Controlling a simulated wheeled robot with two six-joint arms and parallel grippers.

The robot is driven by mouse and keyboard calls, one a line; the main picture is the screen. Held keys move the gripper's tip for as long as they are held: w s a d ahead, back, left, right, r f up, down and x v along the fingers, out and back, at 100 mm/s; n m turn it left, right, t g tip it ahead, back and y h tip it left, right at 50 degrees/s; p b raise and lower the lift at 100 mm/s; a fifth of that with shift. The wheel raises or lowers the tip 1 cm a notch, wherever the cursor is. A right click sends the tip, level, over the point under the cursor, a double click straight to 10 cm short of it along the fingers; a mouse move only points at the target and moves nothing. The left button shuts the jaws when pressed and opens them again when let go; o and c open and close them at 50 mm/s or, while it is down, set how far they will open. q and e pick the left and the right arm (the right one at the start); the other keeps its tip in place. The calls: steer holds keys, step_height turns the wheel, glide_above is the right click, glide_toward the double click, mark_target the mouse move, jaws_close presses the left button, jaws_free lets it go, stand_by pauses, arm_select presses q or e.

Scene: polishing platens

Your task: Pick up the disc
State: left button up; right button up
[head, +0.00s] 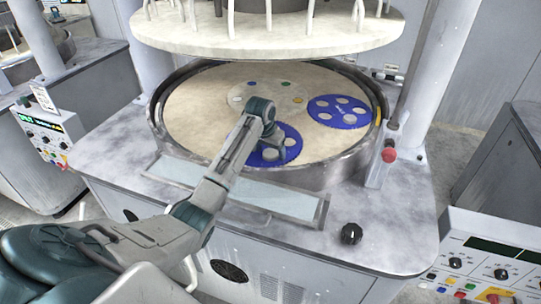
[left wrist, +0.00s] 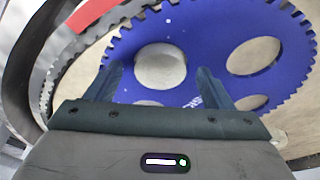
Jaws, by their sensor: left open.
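A toothed blue carrier (head: 291,133) lies on the beige platen (head: 190,115), under my left gripper (head: 266,152). In the left wrist view the blue carrier (left wrist: 205,30) fills most of the picture. A round grey disc (left wrist: 160,65) sits in one of its holes. My left gripper (left wrist: 160,84) is open, its two fingers apart on either side of the disc, with nothing held. Another hole to the right shows beige platen surface. A hole nearer the gripper is partly hidden by the gripper body. My right gripper is not in view.
A second blue carrier (head: 323,113) lies at the right of the platen, and a pale carrier (head: 240,95) with coloured dots lies behind. A raised metal rim (head: 330,176) surrounds the platen. A large upper plate (head: 265,45) hangs above. A red knob (head: 389,155) stands at the right.

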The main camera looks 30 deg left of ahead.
arm_select(q)
steer(key=shift+s+f, duration=0.1)
steer(key=shift+f, duration=0.05)
steer(key=c, duration=1.1)
